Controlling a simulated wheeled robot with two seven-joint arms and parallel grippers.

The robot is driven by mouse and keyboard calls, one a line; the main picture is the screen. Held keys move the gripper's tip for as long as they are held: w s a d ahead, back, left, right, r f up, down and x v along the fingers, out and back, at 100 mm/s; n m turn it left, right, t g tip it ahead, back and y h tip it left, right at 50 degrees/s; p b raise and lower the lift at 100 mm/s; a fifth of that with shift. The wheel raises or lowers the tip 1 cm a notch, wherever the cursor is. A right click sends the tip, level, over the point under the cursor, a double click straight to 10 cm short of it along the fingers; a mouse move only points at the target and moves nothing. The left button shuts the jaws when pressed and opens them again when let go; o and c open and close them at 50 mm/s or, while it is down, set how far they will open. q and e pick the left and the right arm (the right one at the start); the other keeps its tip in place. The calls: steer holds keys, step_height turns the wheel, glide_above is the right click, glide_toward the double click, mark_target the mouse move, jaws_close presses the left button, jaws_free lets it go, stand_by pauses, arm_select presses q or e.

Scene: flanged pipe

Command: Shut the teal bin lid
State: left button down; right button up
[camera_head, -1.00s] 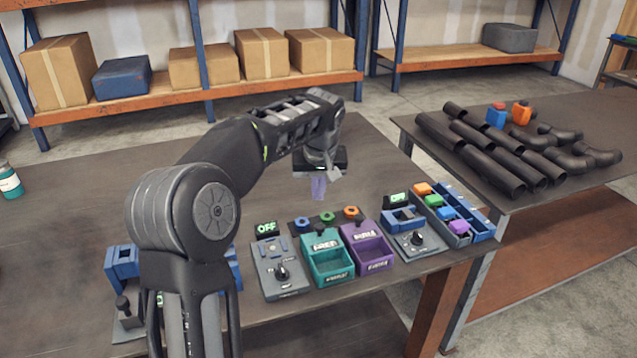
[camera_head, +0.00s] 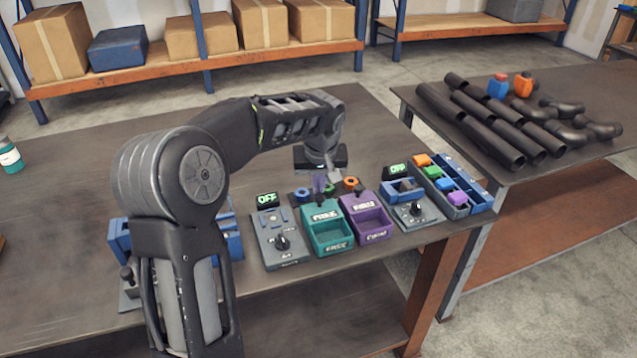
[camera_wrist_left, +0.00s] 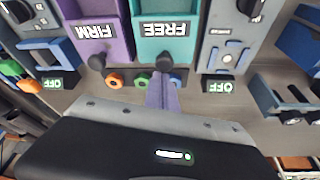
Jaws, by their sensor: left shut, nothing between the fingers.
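The teal bin (camera_head: 328,240) stands near the front edge of the table, its tray open at the front. Its teal lid (camera_head: 323,213), marked FREE, is at the back of the bin and leaves the tray uncovered. In the left wrist view the lid (camera_wrist_left: 166,31) shows with a black knob (camera_wrist_left: 165,60) at its rear edge. My left gripper (camera_head: 319,188) is just behind the teal bin, low over the table, shut and empty. Its purple fingers (camera_wrist_left: 162,82) point at the knob; I cannot tell whether they touch it. My right gripper is not in view.
A purple bin (camera_head: 367,220) marked FIRM adjoins on the right. A grey switch box (camera_head: 281,245) is on the left, another (camera_head: 415,216) on the right. Coloured rings (camera_head: 351,183) lie behind the bins.

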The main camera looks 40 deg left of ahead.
mark_target(328, 214)
arm_select(q)
steer(key=s+d+b, duration=0.2)
steer(key=d, duration=0.1)
steer(key=s+d+b, duration=0.1)
steer(key=shift+s+d+f+b, duration=0.15)
steer(key=shift+d+f+b, duration=0.05)
steer(key=shift+d+b, duration=0.2)
steer(key=shift+s+d, duration=0.2)
steer(key=shift+d, duration=0.05)
